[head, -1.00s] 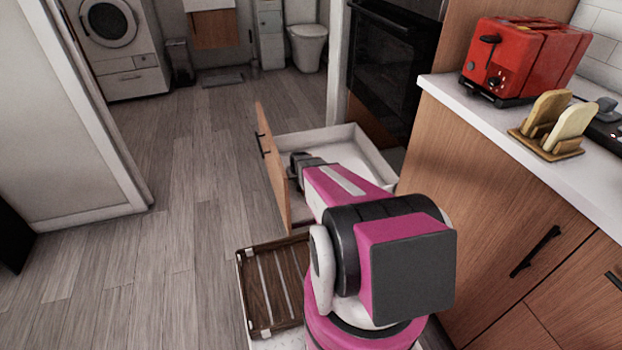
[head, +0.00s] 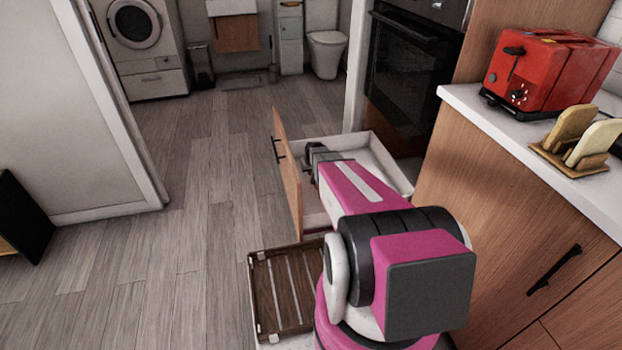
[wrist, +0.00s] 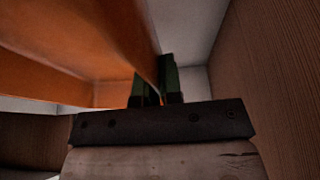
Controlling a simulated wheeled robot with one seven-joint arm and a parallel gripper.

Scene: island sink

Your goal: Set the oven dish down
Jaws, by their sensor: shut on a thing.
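The oven dish (wrist: 70,45) shows in the wrist view as a large orange thing filling the upper left. Its near wall runs down between the green fingers of my gripper (wrist: 156,88), which is shut on it. In the head view, my gripper (head: 316,156) is at the open drawer (head: 384,160), just behind the wooden drawer front (head: 289,175). The dish is hidden there by the front and my arm. I cannot tell whether the dish touches the drawer's floor.
A counter with a red toaster (head: 550,72) and a toast rack (head: 575,145) stands at the right. A dark oven (head: 410,65) is beyond the drawer. A slatted wooden tray (head: 282,290) lies low in front.

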